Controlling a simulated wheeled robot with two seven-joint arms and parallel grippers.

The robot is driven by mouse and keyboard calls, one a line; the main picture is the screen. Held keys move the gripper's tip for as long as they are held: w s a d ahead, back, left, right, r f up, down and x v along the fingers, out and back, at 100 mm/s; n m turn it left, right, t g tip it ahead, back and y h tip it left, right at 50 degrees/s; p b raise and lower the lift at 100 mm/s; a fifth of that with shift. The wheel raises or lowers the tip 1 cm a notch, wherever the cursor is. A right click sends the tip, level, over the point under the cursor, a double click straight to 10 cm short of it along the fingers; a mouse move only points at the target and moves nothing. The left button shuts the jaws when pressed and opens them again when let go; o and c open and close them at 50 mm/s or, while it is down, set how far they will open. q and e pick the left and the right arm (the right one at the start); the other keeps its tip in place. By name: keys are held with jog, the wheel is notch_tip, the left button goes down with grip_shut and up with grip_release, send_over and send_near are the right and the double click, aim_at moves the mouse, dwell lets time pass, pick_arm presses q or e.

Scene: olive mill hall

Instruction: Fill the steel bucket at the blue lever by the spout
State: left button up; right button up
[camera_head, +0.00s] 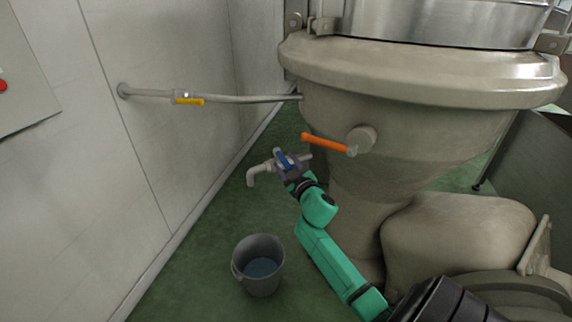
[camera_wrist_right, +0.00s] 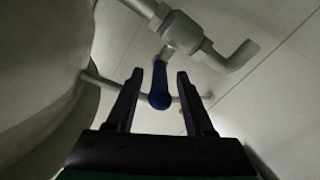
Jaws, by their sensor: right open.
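The steel bucket (camera_head: 262,287) stands upright on the green floor, with blue-grey water inside. The spout (camera_head: 251,178) bends downward above it and also shows in the right wrist view (camera_wrist_right: 236,58); I see no clear stream. I cannot tell whether the bucket is exactly beneath it. The blue lever (camera_head: 284,158) is on the spout's valve. In the right wrist view the lever (camera_wrist_right: 159,92) lies between the two fingers of my right gripper (camera_wrist_right: 159,76), with gaps on both sides. That gripper (camera_head: 289,166) is open around the lever. My left gripper is out of view.
A large beige vessel (camera_head: 420,130) stands at the right, with an orange lever (camera_head: 325,144) on it. A pipe with a yellow lever (camera_head: 189,101) runs from the left wall (camera_head: 140,190). The floor (camera_head: 200,295) left of the bucket is clear.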

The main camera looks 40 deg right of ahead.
grip_shut()
dwell(0.6)
dwell(0.3)
dwell(0.4)
jog(key=shift+f, duration=0.1)
